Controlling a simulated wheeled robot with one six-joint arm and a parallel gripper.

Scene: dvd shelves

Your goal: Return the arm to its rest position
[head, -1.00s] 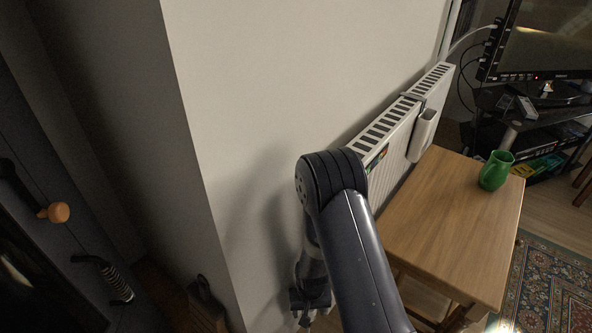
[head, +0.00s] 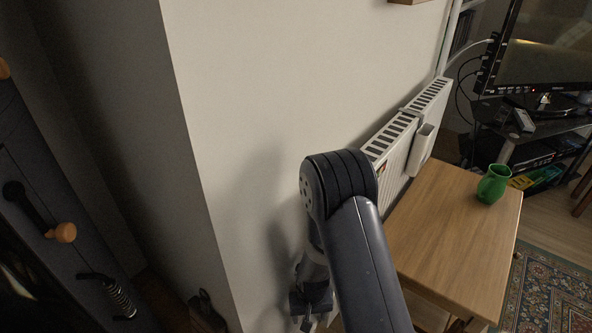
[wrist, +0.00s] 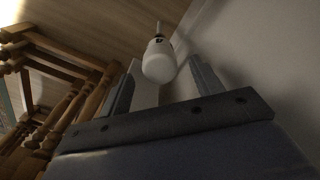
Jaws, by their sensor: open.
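My arm (head: 365,255) rises from the bottom of the head view, bends at a dark rounded joint and drops down close to the white wall. My gripper (head: 309,322) is low at the bottom edge of the head view, beside the wall and partly cut off. In the wrist view my gripper (wrist: 164,64) shows two fingers spread apart. A white rounded object with a thin stem (wrist: 158,58) shows in the gap between them. I cannot tell its distance, and nothing is visibly clamped.
A wooden table (head: 450,240) with a green mug (head: 493,184) stands to the right. A white radiator (head: 398,150) runs along the wall (head: 290,80). Wooden furniture legs (wrist: 65,110) are close on the left in the wrist view. A TV stand (head: 540,150) is farther right.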

